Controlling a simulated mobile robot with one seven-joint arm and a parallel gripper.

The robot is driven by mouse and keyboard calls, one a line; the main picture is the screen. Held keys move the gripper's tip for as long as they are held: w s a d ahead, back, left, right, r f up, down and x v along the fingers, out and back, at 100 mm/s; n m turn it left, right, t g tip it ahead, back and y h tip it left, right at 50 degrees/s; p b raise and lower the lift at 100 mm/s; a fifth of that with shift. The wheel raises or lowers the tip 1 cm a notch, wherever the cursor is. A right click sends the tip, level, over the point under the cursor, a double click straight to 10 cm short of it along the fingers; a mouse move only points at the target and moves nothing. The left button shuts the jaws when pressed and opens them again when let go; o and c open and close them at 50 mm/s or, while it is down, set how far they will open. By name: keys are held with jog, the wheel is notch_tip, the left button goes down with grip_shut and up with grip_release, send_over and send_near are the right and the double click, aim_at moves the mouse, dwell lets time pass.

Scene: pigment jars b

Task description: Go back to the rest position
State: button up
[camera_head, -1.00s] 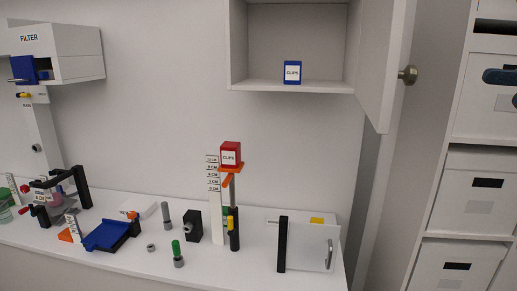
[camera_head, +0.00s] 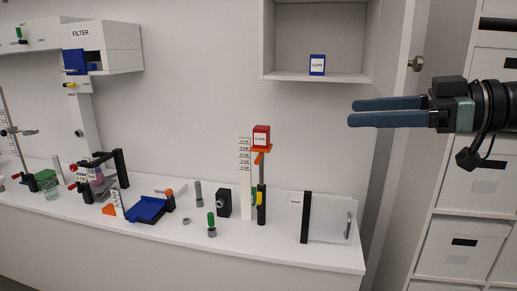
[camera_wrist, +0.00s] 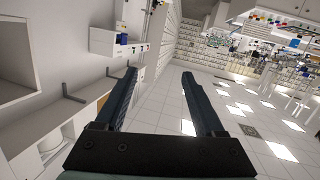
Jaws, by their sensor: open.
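My gripper (camera_head: 352,112) is at the right of the head view, in front of the open cupboard door, with its fingers pointing left. It is open and empty. In the wrist view the two dark fingers (camera_wrist: 158,75) stand apart with only floor and furniture beyond them. A blue box labelled CLIPS (camera_head: 317,65) stands in the open wall cupboard (camera_head: 316,77). A red box labelled CLIPS (camera_head: 262,135) sits on an orange platform (camera_head: 261,149) beside a white height scale (camera_head: 246,190).
The white counter (camera_head: 270,243) holds a blue tray (camera_head: 147,209), a black block (camera_head: 224,203), small cylinders and a white panel with a black edge (camera_head: 305,217). The cupboard door (camera_head: 388,45) stands open. Shelves with boxes (camera_head: 470,190) are at the right.

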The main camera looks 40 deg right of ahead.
jog(key=w+a+f+m+t+h+b, duration=0.1)
jog(key=w+a+f+m+t+h, duration=0.2)
jog(key=w+a, duration=1.65)
jog(key=s+a+r+m+t+h, duration=0.1)
jog(key=s+a+r+t, duration=0.15)
jog(key=a, duration=0.45)
jog(key=s+a+r+t+h, duration=0.2)
jog(key=a+r, duration=0.2)
jog(key=a, duration=0.4)
jog(key=s+a+r+m+t, duration=0.1)
jog(key=s+a+r+t, duration=0.1)
jog(key=s, duration=0.4)
jog(key=s+a+r+m+t+h+b, duration=0.1)
jog(key=s+a+r+t, duration=0.2)
jog(key=s+a, duration=0.2)
jog(key=shift+s, duration=1.15)
